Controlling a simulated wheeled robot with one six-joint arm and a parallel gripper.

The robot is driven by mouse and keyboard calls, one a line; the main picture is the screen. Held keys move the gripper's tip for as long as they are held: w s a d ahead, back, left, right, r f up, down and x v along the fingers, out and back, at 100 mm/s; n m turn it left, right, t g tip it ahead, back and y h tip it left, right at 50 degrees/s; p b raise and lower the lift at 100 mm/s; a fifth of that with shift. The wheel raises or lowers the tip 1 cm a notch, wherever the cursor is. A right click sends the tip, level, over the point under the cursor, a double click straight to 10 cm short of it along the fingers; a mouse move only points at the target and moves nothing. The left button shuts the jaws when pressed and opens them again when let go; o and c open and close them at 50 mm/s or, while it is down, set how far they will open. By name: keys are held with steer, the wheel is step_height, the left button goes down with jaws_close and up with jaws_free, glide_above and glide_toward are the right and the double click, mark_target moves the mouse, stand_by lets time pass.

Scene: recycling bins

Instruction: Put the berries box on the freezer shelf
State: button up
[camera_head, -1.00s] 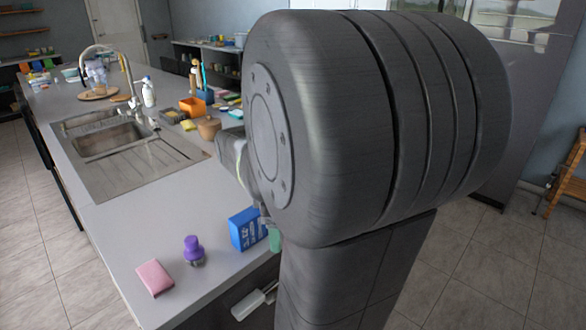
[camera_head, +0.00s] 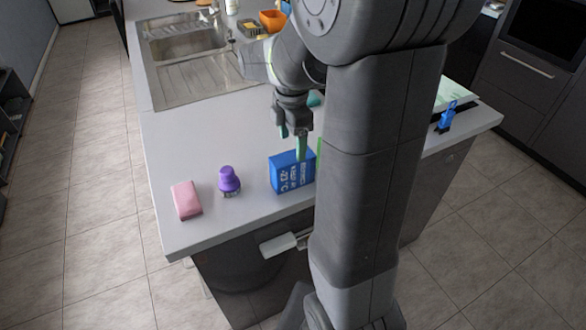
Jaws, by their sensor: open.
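A blue box with white print (camera_head: 291,172) stands upright on the grey counter near its front edge; its print seems to read "keep at -23 °C". I take it as the berries box, though no berries can be made out. My gripper (camera_head: 292,145), with green fingertips, is open just above and behind the box's top. I cannot tell whether a fingertip touches it. My arm hides the counter to the right of the box. No freezer shelf can be made out.
The sink (camera_head: 185,50) is behind. A blue clip-like item (camera_head: 447,116) is at the right. A dark oven-like unit (camera_head: 543,35) stands far right.

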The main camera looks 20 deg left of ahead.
mark_target(292, 156)
steer(key=shift+f+p, duration=0.4)
steer(key=shift+f, duration=2.7)
steer(key=shift+r, duration=0.15)
steer(key=c, duration=1.4)
